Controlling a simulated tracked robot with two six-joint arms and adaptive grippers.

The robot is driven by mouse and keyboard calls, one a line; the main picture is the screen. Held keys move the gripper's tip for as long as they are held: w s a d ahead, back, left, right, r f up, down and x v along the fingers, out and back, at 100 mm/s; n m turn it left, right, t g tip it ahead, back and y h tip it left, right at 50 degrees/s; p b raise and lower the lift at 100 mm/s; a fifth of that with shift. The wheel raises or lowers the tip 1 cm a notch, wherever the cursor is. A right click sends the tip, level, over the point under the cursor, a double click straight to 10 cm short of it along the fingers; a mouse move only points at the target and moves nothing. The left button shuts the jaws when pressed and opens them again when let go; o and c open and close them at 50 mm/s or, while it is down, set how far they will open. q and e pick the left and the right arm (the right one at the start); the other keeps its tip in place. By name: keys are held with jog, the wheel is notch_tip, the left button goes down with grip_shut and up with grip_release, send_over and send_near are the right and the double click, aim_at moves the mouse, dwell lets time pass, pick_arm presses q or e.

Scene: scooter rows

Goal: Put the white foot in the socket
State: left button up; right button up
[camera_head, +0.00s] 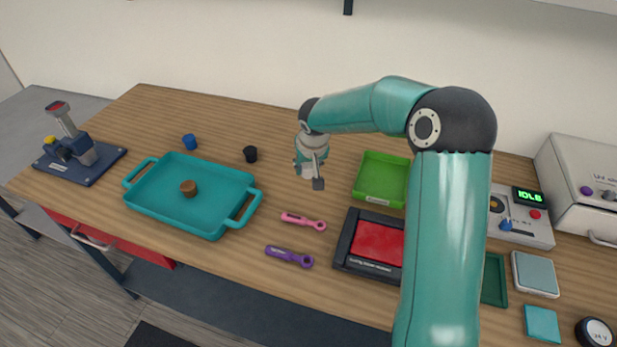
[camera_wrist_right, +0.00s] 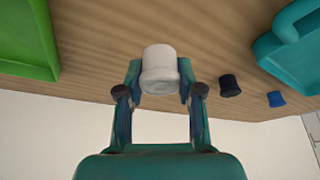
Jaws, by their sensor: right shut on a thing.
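My right gripper (camera_head: 314,178) hangs above the middle of the table in the head view. In the right wrist view its two fingers (camera_wrist_right: 160,90) are closed on the white foot (camera_wrist_right: 160,70), a short pale cylinder with a wider rim. The foot is in the air, clear of the wood; in the head view it is mostly hidden by the fingers. No socket can be made out for certain in either view. My left gripper is not in view.
A teal tray (camera_head: 157,205) holds a brown foot (camera_head: 188,188). A blue foot (camera_head: 190,142) and a black foot (camera_head: 250,154) stand behind it. A green tray (camera_head: 366,198), red-matted black tray (camera_head: 345,240), pink wrench (camera_head: 303,220) and purple wrench (camera_head: 288,256) lie nearby. A blue-based press (camera_head: 85,172) is at far left.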

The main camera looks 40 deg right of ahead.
aim_at(308, 177)
jog(key=shift+f, duration=2.45)
jog(key=shift+f, duration=0.15)
jog(key=o, duration=1.1)
